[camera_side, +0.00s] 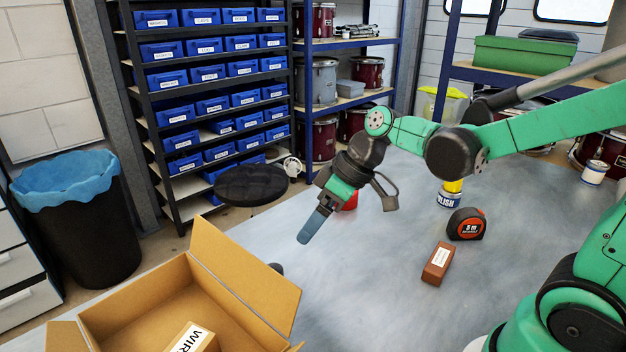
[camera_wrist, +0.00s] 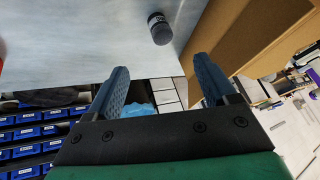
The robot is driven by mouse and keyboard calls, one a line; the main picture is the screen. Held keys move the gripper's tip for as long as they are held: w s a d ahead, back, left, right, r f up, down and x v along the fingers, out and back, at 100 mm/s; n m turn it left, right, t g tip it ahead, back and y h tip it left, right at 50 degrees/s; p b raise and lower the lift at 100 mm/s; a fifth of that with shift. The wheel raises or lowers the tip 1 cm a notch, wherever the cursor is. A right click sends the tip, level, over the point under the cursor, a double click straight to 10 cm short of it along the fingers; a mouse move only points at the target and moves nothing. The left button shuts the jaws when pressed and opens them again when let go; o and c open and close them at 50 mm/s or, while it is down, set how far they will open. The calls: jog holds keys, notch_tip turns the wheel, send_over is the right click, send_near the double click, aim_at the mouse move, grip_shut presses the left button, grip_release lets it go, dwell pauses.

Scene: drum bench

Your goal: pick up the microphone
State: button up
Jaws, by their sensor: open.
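A small dark rounded object, which may be the microphone, lies on the grey bench near the cardboard box in the wrist view (camera_wrist: 159,28). In the side view only a dark bit of it (camera_side: 277,267) shows behind the box flap; the rest is hidden. No other thing in view looks like a microphone. My gripper (camera_side: 313,228) is above the bench, tilted down toward the left, apart from the dark object. In the wrist view my gripper (camera_wrist: 162,70) has its two blue fingers spread with nothing between them, and the object lies beyond the fingertips.
An open cardboard box (camera_side: 245,262) stands at the front left with a raised flap. A brown block (camera_side: 438,263), a tape measure (camera_side: 466,224) and a polish can (camera_side: 450,199) stand on the bench (camera_side: 370,300). A red thing (camera_side: 351,202) sits partly hidden behind my gripper.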

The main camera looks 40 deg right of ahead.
aim_at(277, 266)
jog(key=w+f+n+y, duration=0.1)
jog(key=f+n+y, duration=0.1)
jog(key=n, duration=0.1)
jog(key=w+f+n+g+y, duration=0.1)
jog(key=w+f+n+y, duration=0.1)
jog(key=n+y, duration=0.1)
jog(key=w+f+n+g+y, duration=0.1)
jog(key=f+n+y, duration=0.1)
jog(key=n, duration=0.1)
jog(key=shift+w+a+f+n+y, duration=0.1)
jog(key=shift+w+f+n+y, duration=0.1)
jog(key=shift+f+n+y, duration=0.1)
jog(key=shift+s+f+n+g+y, duration=0.25)
jog(key=shift+f+n+y, duration=0.35)
jog(key=shift+n, duration=0.3)
jog(key=shift+f, duration=0.1)
jog(key=shift+x, duration=2.65)
grip_shut()
